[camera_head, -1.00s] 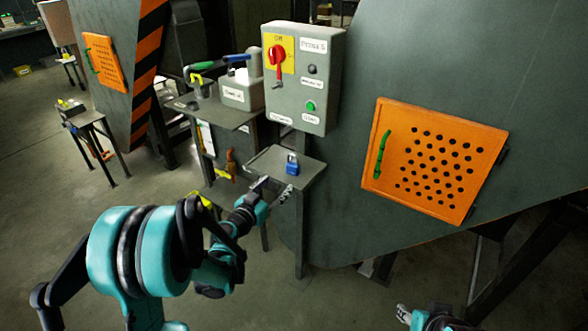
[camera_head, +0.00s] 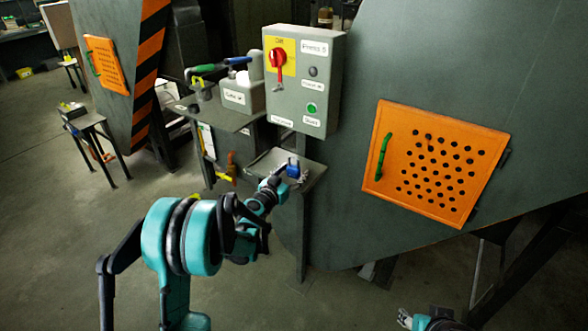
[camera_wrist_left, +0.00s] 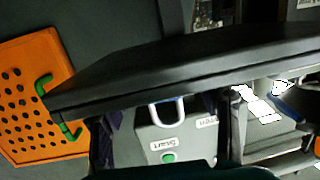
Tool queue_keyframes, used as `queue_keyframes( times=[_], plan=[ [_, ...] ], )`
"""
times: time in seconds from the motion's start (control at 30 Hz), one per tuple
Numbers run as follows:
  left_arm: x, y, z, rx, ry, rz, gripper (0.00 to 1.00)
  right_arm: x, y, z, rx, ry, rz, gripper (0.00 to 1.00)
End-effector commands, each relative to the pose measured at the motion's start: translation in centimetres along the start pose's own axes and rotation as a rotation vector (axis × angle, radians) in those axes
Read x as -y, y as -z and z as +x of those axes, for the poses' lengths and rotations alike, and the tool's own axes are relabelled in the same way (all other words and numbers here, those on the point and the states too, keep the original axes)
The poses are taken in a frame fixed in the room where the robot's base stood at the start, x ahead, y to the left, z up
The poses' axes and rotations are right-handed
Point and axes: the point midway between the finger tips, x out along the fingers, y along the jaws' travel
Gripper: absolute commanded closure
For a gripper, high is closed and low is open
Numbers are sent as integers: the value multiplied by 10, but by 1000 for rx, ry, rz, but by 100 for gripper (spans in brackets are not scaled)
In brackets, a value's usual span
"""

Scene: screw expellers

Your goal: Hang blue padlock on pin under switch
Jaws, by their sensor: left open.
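The blue padlock (camera_head: 293,169) stands upright on the small side table below the grey control box. The red switch (camera_head: 278,58) sits on a yellow plate on the control box. My right gripper (camera_head: 405,318) shows only partly at the bottom edge.
The small table (camera_head: 262,167) stands against the grey machine wall. An orange perforated panel (camera_head: 435,160) with a green handle is to the right. A container (camera_head: 241,92) and tools stand on a bench left of the control box (camera_head: 304,80).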

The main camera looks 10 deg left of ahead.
Motion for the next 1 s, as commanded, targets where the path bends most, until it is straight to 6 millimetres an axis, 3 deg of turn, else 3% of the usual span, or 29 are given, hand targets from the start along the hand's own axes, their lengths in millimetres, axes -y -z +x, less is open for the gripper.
queue_keyframes(
  times=[0.2, 0.4, 0.67, 1.0],
  plan=[
    [0, 0, 0, 0, 0, 0, 38, 0, 0, 0, 0, 0, 0, 60],
    [0, 0, 0, 0, 0, 0, 87, 0, 0, 0, 0, 0, 0, 60],
    [0, 3, -2, 0, 0, -1, 87, 0, 1, -2, 0, 0, 0, 60],
    [2, 19, -14, 0, 0, -1, 87, 0, 8, -11, 0, 0, 0, 60]
  ],
)
